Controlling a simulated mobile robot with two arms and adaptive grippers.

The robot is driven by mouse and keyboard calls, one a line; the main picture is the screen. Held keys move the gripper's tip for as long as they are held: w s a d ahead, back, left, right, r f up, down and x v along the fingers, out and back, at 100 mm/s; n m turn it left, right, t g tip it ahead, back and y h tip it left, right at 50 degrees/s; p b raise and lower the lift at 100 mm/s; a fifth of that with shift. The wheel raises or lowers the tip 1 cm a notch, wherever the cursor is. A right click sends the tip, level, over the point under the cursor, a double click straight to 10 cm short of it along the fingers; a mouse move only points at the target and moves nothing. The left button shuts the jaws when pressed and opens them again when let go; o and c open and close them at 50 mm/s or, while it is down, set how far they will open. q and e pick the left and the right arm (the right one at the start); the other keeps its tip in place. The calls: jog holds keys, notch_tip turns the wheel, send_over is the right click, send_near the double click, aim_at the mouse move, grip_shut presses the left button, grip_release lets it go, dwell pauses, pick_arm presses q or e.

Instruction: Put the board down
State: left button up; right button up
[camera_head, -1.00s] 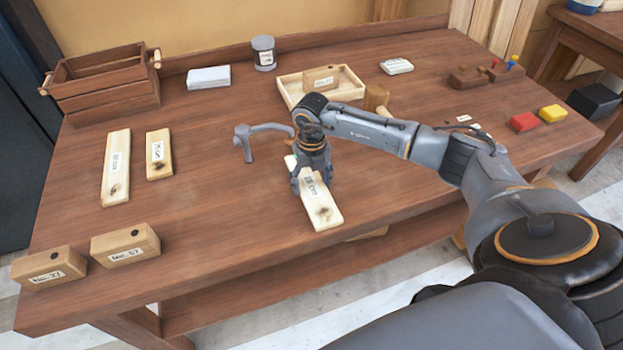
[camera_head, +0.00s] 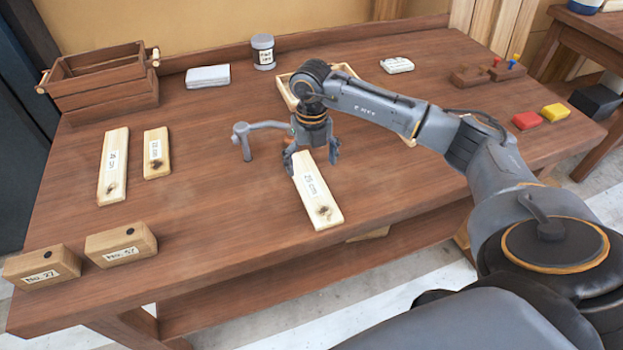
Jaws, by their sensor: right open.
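A pale wooden board (camera_head: 318,199) with a label that looks like 25 cm lies flat on the brown workbench (camera_head: 235,215), near the front middle. My right gripper (camera_head: 312,166) is open above the board's far end. Its two fingers stand apart on either side of the board, and it seems clear of the wood. Two other labelled boards lie further left, a longer one (camera_head: 113,180) and a shorter one (camera_head: 156,160). My left gripper is not in view.
A grey clamp-like tool (camera_head: 243,140) stands just left of my right gripper. Blocks No. 27 (camera_head: 42,265) and No. 57 (camera_head: 120,243) sit at the front left. A slatted crate (camera_head: 104,97), a jar (camera_head: 263,53) and a shallow tray (camera_head: 345,68) stand at the back.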

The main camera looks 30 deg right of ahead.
aim_at(312, 185)
notch_tip(312, 185, up, 6)
jog(key=b, duration=0.1)
jog(key=shift+s+f, duration=0.1)
dwell(0.6)
